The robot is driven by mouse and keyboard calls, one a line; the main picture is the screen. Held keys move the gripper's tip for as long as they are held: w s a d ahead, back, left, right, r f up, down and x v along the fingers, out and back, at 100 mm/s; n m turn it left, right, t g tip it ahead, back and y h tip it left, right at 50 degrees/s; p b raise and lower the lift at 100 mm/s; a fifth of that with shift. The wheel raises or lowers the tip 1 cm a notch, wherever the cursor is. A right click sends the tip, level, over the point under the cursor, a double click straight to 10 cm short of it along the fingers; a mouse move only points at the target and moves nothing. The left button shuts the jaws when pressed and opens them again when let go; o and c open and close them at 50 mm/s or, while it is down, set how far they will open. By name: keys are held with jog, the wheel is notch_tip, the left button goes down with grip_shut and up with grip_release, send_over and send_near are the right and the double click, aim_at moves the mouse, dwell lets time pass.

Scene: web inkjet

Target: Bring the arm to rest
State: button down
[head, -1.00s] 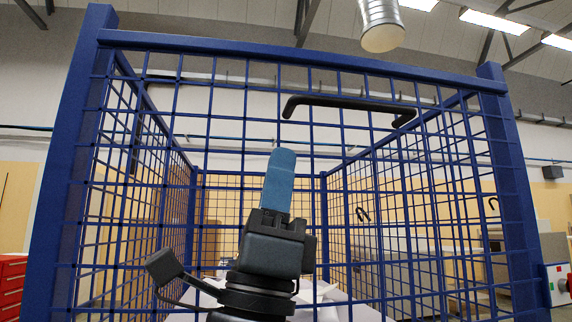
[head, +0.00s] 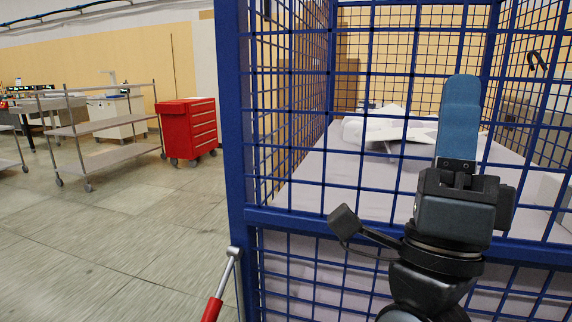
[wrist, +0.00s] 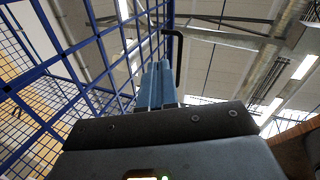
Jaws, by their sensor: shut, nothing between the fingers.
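My gripper (head: 460,90) points straight up in the head view, in front of the blue mesh cage (head: 235,120). Its blue fingers are together with nothing between them. The wrist view also shows my gripper (wrist: 157,72) with its fingers side by side, pointing up toward the ceiling. The cage mesh (wrist: 40,75) rises on the left in that view. I cannot tell how far the gripper is from the mesh.
White sheets (head: 385,128) lie on a pale surface inside the cage. A red drawer cabinet (head: 188,130) and a grey wheeled cart (head: 105,130) stand to the left. A red-handled bar (head: 222,285) leans near the cage's corner post.

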jog(key=s+d+f+n+g+y+p, duration=0.25)
jog(key=s+f+n+y, duration=0.25)
jog(key=f+n+y, duration=0.3)
jog(key=s+d+f+n+g+y+p, duration=0.1)
jog(key=s+f+n+g+y+p, duration=0.15)
jog(key=s+f+n+y, duration=0.55)
jog(key=s+d+f+n+g+h+p, duration=0.1)
jog(key=s+f+n+g+p, duration=0.1)
jog(key=s, duration=0.7)
jog(key=s+d+f+n+g+h+p, duration=0.1)
jog(key=s+f+n+g+p, duration=0.1)
jog(key=s+f+n+g, duration=0.2)
jog(key=s+f+g, duration=0.3)
jog(key=s+f, duration=0.1)
jog(key=s, duration=0.1)
jog(key=shift+f, duration=0.2)
